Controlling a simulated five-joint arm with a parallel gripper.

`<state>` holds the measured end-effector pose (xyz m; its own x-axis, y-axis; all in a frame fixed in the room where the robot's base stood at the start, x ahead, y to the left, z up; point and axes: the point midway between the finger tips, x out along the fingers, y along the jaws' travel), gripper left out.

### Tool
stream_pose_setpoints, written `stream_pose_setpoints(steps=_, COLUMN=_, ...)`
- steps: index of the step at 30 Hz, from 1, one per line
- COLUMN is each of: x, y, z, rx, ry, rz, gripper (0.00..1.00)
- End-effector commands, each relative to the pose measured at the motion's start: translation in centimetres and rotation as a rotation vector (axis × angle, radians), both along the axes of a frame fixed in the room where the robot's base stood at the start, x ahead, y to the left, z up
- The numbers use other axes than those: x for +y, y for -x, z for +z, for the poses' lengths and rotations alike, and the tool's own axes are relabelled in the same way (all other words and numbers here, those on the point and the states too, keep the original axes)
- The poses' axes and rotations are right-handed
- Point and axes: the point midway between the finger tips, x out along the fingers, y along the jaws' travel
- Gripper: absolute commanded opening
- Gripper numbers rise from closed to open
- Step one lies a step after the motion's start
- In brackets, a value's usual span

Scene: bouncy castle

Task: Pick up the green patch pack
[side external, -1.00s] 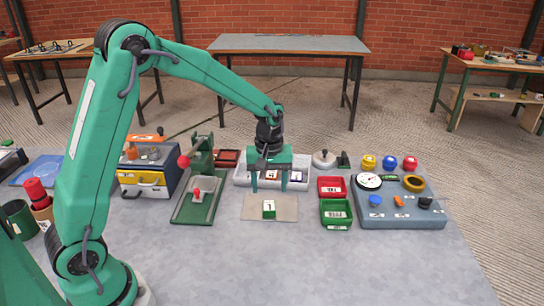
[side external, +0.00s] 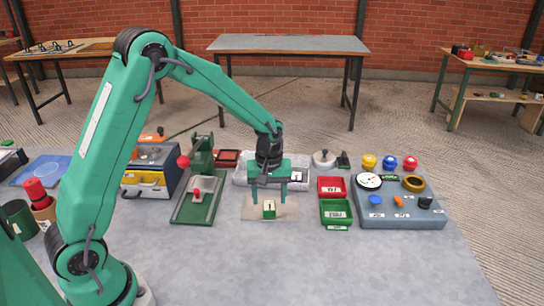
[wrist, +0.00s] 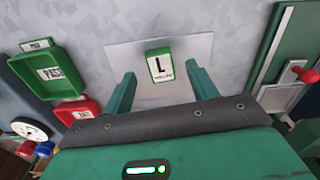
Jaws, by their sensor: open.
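The green patch pack (side external: 269,209) is a small block with a white label on top, standing on a pale flat mat (side external: 290,210). In the wrist view the pack (wrist: 160,66) shows a white label with a dark L, and the mat (wrist: 195,48) lies around it. My gripper (side external: 269,200) is open and points down over the mat, just above or behind the pack. In the wrist view my gripper's (wrist: 163,90) two fingers stand apart, with the pack lying beyond and between their tips. Nothing is held.
A red bin (side external: 331,187) and a green bin (side external: 336,213) stand to the right. A white rack (side external: 242,175) lies behind my gripper. The front table surface is clear.

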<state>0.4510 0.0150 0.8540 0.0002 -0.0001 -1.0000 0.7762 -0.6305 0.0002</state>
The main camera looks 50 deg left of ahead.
Motion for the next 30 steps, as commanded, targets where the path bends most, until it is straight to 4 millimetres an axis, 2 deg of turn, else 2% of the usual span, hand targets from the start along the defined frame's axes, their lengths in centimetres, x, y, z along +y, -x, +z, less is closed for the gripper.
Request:
stream_pose_setpoints(steps=3, x=0.3, y=-0.1, z=-1.5, rx=0.003, ry=0.0, rz=0.001, gripper=0.58)
stream_pose_setpoints(steps=9, x=0.2, y=-0.1, z=-3.2, rx=0.001, ry=0.0, rz=0.0, gripper=0.58)
stream_pose_setpoints(steps=26, x=0.2, y=-0.1, z=-3.4, rx=0.0, ry=0.0, rz=0.0, gripper=0.58)
stream_pose_setpoints(steps=30, x=0.2, y=-0.1, z=-3.4, rx=0.0, ry=0.0, rz=0.0, gripper=0.31)
